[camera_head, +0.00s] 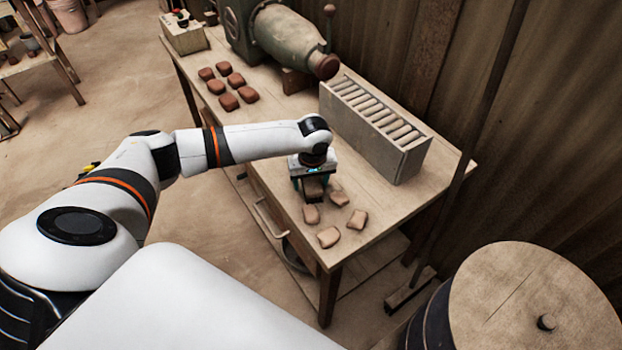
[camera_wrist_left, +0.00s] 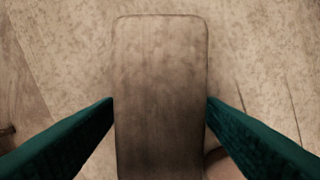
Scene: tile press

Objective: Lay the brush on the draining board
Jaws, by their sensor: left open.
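I see no brush and no draining board in either view. My left gripper (camera_head: 313,180) is open above the near part of the wooden table (camera_head: 270,128), pointing down. A brown block (camera_head: 314,190) is between its fingers. In the left wrist view the block (camera_wrist_left: 160,60) looks long and round-cornered, with a green finger of the left gripper (camera_wrist_left: 160,104) close along each side. I cannot tell whether the fingers touch it. Several loose brown blocks (camera_head: 329,237) lie on the table just in front of the gripper. My right gripper is not in view.
A grey box (camera_head: 400,160) holding a row of pale slats stands along the table's wall side. Several brown blocks (camera_head: 229,102) lie farther back, near a green machine (camera_head: 280,35). A control box (camera_head: 184,35) is at the far end. A round-topped barrel (camera_head: 535,300) stands bottom right.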

